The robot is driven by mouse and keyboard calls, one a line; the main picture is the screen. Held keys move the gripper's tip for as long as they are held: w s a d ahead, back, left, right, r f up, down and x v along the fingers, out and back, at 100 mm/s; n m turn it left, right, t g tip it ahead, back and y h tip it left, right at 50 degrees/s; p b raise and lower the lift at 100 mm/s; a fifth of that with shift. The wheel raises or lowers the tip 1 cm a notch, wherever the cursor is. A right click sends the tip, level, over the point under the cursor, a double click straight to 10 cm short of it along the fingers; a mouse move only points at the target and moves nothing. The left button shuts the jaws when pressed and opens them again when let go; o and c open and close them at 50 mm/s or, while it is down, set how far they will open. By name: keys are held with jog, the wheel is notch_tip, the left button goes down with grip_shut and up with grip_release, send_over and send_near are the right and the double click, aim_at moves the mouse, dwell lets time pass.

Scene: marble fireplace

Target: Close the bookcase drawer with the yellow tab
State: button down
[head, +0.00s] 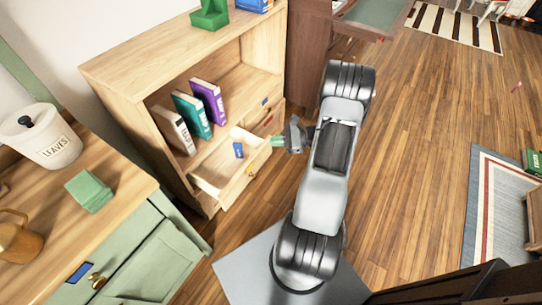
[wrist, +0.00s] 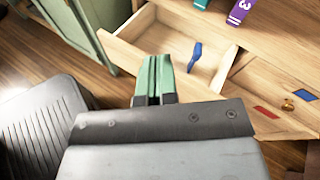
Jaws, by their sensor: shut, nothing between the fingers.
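The light wood bookcase (head: 125,98) has its lower left drawer (head: 222,178) pulled open. A yellow tab (head: 250,172) is on this drawer's front in the head view. A small blue item (head: 238,150) lies inside the open drawer, and it also shows in the wrist view (wrist: 194,57). My gripper (head: 275,141) has green fingertips, shut together and empty, near the drawer front's right end. In the wrist view my gripper (wrist: 153,72) overlaps the drawer (wrist: 118,50). I cannot tell whether it touches the drawer. The yellow tab is not visible in the wrist view.
Closed drawers with a blue tab (head: 265,102) and a red tab (head: 268,120) are to the right. Several books (head: 190,110) stand on the shelf above. A green cabinet (head: 150,255) stands at the left.

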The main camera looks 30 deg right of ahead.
jog(key=s+d+f+m+t+h+b, duration=0.1)
jog(key=d+f+m+t+h+b, duration=0.1)
jog(key=d+f+m+t, duration=0.4)
jog(key=s+d+f+m+t+h+b, duration=0.1)
jog(key=s+d+f+m+h+b, duration=0.15)
jog(key=f, duration=0.55)
jog(key=b, duration=0.2)
send_near(266, 143)
jog(key=shift+m+t, duration=0.35)
jog(key=shift+t, duration=0.05)
jog(key=x, duration=0.7)
jog(key=shift+w+a+f, duration=0.1)
jog(key=shift+w+f, duration=0.05)
jog(key=shift+f, duration=0.2)
